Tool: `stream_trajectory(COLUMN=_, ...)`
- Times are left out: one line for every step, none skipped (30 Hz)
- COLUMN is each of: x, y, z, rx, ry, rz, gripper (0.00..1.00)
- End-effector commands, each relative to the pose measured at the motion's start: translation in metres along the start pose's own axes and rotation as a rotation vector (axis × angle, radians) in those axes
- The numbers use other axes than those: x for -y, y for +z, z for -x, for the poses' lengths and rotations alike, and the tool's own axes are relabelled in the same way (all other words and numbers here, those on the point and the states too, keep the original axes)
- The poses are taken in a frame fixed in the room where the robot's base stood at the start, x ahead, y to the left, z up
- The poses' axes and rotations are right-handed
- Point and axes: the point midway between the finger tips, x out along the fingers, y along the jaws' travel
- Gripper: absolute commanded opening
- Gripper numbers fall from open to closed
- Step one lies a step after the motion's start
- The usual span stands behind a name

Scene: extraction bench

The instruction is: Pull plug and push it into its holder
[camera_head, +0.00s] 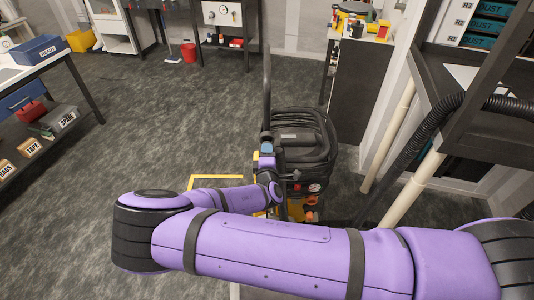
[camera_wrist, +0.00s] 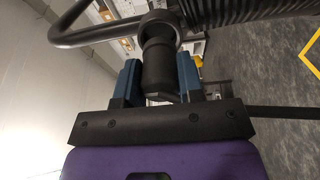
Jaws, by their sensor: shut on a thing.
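My gripper (camera_wrist: 159,77) shows in the wrist view with its two blue fingers shut on a black cylindrical plug (camera_wrist: 158,68). The plug's top end is at a dark ring (camera_wrist: 146,24) beside a bent black tube (camera_wrist: 95,34); I cannot tell whether it sits inside the ring or just touches it. In the head view my gripper (camera_head: 267,148) is beside the upright handle (camera_head: 267,85) of a black extractor (camera_head: 303,160). The plug is too small to make out there.
A ribbed black hose (camera_head: 425,125) runs at the right, near cream pipes (camera_head: 388,140) and a dark shelf unit. Yellow floor tape (camera_head: 215,177) lies left of the extractor. Open grey floor (camera_head: 150,120) spreads to the left, with a workbench (camera_head: 85,85) beyond.

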Motion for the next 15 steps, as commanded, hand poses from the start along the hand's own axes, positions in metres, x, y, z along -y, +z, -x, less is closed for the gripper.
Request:
stream_trajectory(x=-0.0001, y=0.0002, z=-0.0007, rx=0.0, ry=0.0, rz=0.0, gripper=0.02)
stream_trajectory(x=-0.0001, y=0.0002, z=-0.0012, rx=0.0, ry=0.0, rz=0.0, gripper=0.02)
stream_trajectory(x=-0.0001, y=0.0002, z=-0.0019, rx=0.0, ry=0.0, rz=0.0, gripper=0.02)
stream_trajectory(x=-0.0002, y=0.0003, z=-0.0024, rx=0.001, ry=0.0, rz=0.0, gripper=0.02)
stream_trajectory(x=-0.0001, y=0.0003, z=-0.0031, rx=0.001, ry=0.0, rz=0.0, gripper=0.02)
stream_trajectory(x=-0.0002, y=0.0004, z=-0.004, rx=0.001, ry=0.0, rz=0.0, gripper=0.02)
stream_trajectory(x=-0.0002, y=0.0004, z=-0.0047, rx=0.001, ry=0.0, rz=0.0, gripper=0.02)
stream_trajectory(x=-0.0001, y=0.0004, z=-0.0053, rx=0.001, ry=0.0, rz=0.0, gripper=0.02)
stream_trajectory(x=-0.0001, y=0.0004, z=-0.0062, rx=0.001, ry=0.0, rz=0.0, gripper=0.02)
stream_trajectory(x=-0.0001, y=0.0004, z=-0.0069, rx=0.001, ry=0.0, rz=0.0, gripper=0.02)
stream_trajectory(x=-0.0001, y=0.0004, z=-0.0076, rx=0.001, ry=0.0, rz=0.0, gripper=0.02)
stream_trajectory(x=-0.0001, y=0.0003, z=-0.0084, rx=0.0, ry=0.0, rz=0.0, gripper=0.02)
stream_trajectory(x=-0.0001, y=0.0002, z=-0.0091, rx=0.0, ry=0.0, rz=0.0, gripper=0.02)
stream_trajectory(x=-0.0001, y=0.0002, z=-0.0097, rx=0.0, ry=0.0, rz=0.0, gripper=0.02)
stream_trajectory(x=-0.0001, y=0.0001, z=-0.0105, rx=0.0, ry=0.0, rz=0.0, gripper=0.02)
